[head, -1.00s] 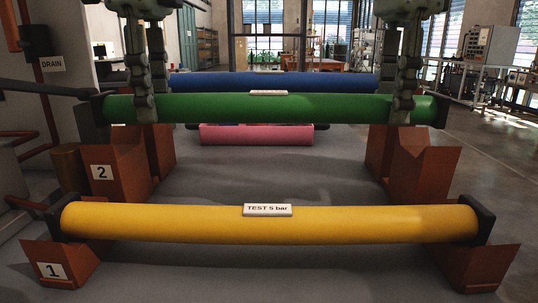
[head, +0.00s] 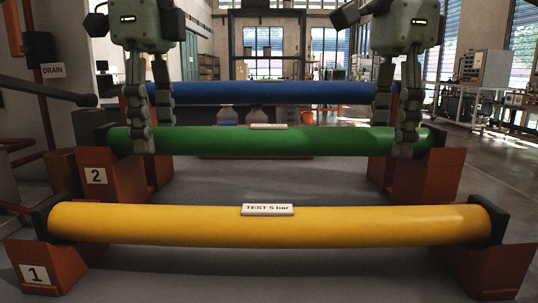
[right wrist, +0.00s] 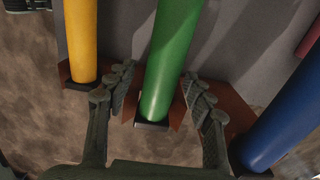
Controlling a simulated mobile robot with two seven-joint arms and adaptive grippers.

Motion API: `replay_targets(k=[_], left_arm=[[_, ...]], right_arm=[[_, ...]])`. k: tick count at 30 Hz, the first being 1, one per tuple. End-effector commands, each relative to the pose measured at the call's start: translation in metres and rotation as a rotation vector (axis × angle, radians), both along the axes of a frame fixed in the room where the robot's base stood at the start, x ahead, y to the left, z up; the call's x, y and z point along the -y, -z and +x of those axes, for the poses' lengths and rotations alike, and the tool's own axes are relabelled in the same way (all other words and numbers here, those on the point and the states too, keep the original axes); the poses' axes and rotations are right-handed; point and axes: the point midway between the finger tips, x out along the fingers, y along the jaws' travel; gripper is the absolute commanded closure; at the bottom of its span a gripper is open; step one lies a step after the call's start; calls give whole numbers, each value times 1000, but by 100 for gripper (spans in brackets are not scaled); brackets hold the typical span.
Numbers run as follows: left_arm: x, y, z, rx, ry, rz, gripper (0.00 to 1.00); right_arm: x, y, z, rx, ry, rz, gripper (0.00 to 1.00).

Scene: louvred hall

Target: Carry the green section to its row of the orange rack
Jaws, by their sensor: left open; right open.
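The green section (head: 270,141) lies level across the row marked 2 of the orange rack (head: 108,178), with its ends at the left and right cradles. It has a white label on top and dark end caps. My left gripper (head: 154,135) is open and straddles it near its left end. My right gripper (head: 395,135) is open and straddles it near its right end. In the right wrist view the green section (right wrist: 168,70) runs between the spread fingers of my right gripper (right wrist: 158,78). Parts of the section are hidden behind the front fingers.
A yellow section (head: 350,225) labelled TEST 5 bar lies in front, in the row marked 1. A blue section (head: 270,93) lies behind the green one. The grey floor between the rows is clear. A DRAIN sign (head: 53,70) hangs at left.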

Motion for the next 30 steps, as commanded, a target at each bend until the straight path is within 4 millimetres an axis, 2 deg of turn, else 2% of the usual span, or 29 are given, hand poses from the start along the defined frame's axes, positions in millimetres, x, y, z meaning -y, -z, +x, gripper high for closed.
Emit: replay_targets(k=[5,13,17,26,30], left_arm=[[0,-20,0,5,-2,1,47],[0,-78,0,10,-6,2,47],[0,-100,0,9,-6,1,47],[0,-119,0,2,-1,0,47],[0,-120,0,1,0,-1,47]], right_arm=[[0,0,0,0,0,0,47],[0,0,0,0,0,0,47],[0,0,0,0,0,0,47],[0,-1,0,0,0,0,47],[0,-14,0,3,0,-1,47]])
